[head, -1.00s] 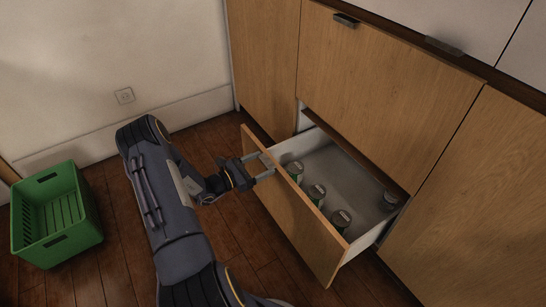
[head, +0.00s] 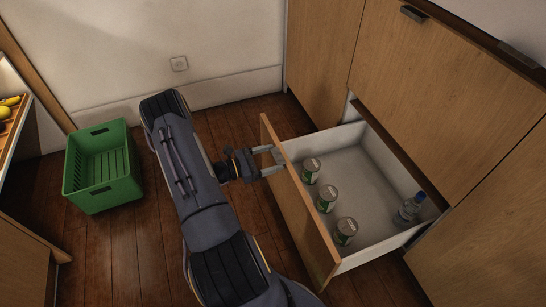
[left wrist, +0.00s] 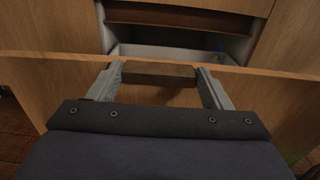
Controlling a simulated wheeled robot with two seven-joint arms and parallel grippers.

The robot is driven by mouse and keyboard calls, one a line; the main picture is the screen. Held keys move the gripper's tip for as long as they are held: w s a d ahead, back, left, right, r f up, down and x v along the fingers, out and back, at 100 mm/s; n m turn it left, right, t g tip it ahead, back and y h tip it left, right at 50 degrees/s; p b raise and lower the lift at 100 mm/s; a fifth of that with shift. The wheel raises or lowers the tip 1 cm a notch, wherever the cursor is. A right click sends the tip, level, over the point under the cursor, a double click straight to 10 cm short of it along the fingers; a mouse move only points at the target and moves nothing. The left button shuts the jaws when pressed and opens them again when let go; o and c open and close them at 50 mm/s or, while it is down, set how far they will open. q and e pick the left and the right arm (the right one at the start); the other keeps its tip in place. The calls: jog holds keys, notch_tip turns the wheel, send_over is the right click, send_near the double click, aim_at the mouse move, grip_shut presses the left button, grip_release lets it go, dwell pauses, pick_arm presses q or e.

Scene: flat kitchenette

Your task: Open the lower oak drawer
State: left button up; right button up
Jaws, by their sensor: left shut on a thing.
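The lower oak drawer (head: 298,212) stands pulled well out of the cabinet, its white inside showing in the head view. Several cans and a bottle (head: 409,208) stand in it. My left gripper (head: 275,161) is at the outer face of the drawer front, near its far end. In the left wrist view its two fingers (left wrist: 160,84) are shut on the dark drawer handle (left wrist: 160,72), one at each end of it. The drawer front (left wrist: 262,84) also shows there, with the open drawer beyond. My right gripper is not in view.
A green crate (head: 103,194) stands on the wooden floor to the left. A shelf with yellow fruit (head: 10,101) is at the far left edge. The upper oak front (head: 440,95) above the drawer is closed.

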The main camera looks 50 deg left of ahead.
pick_arm(q)
jog(key=o, duration=1.4)
jog(key=p+v, duration=0.1)
jog(key=v, duration=0.6)
jog(key=shift+s+a, duration=0.15)
jog(key=shift+s, duration=0.2)
